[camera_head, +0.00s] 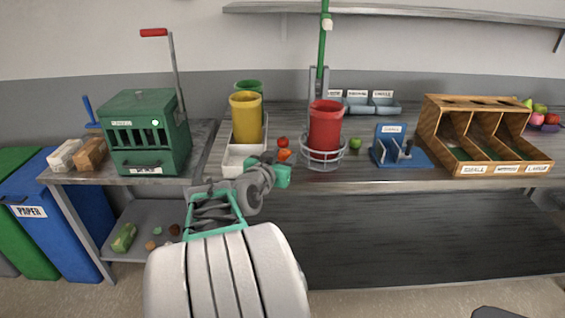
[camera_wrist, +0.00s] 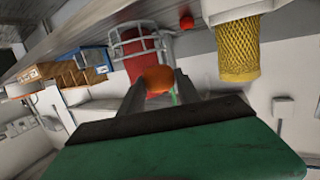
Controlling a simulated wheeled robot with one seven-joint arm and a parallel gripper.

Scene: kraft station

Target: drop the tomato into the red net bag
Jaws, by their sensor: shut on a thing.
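An orange-red round fruit, which I take as the tomato (camera_head: 285,155), is pinched between the fingertips of my gripper (camera_head: 284,165). In the wrist view the tomato (camera_wrist: 158,79) sits between the two dark fingers (camera_wrist: 155,88). The red net bag (camera_head: 325,124) stands upright in a grey wire holder on the bench, right of my gripper and apart from it. It also shows in the upside-down wrist view (camera_wrist: 135,48). The bag's inside is mostly hidden.
A redder round fruit (camera_head: 283,142) lies on the bench behind the tomato. A green fruit (camera_head: 355,143), a blue stand (camera_head: 400,152) and a wooden bin (camera_head: 478,135) are right. A green pole (camera_head: 325,50) rises behind the red bag.

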